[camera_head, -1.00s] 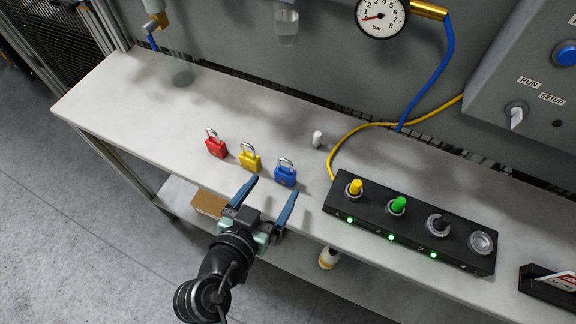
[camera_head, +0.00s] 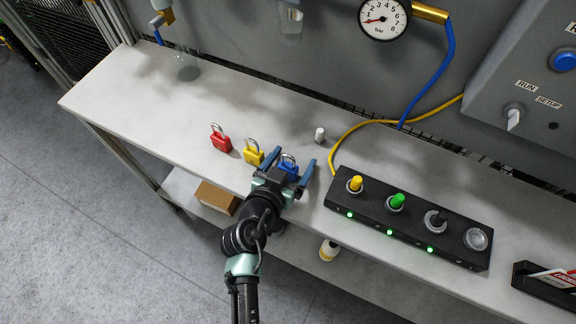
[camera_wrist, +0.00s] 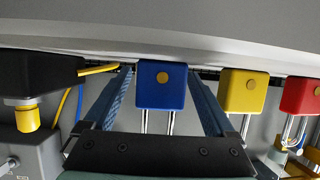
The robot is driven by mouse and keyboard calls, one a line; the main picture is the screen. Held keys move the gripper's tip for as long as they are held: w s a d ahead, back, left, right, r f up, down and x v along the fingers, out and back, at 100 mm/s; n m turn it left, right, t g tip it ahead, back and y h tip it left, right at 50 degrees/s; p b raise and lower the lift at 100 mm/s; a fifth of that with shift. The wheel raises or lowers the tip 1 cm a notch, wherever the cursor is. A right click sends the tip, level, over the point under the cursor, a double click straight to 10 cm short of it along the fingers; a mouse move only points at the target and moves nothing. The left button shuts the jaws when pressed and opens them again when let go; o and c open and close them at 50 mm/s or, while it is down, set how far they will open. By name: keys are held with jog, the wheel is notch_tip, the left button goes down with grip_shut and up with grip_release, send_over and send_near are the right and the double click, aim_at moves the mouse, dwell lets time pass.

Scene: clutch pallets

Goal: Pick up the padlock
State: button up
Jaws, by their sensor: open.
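Three padlocks stand in a row on the pale bench: a red one (camera_head: 221,141), a yellow one (camera_head: 253,155) and a blue one (camera_head: 290,168). My gripper (camera_head: 290,162) is open, with its two blue fingers on either side of the blue padlock, whose lower part it partly hides in the head view. In the wrist view the blue padlock (camera_wrist: 161,86) is between the two fingers, with a gap on each side. The yellow padlock (camera_wrist: 243,92) and the red padlock (camera_wrist: 302,97) are outside the fingers, to the right.
A black block (camera_head: 405,223) with yellow, green and black fittings lies right of my gripper. A small white cylinder (camera_head: 319,135) stands behind the blue padlock, near a yellow cable (camera_head: 345,135). The bench (camera_head: 130,95) is mostly clear at left.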

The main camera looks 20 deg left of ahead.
grip_shut()
dwell(0.4)
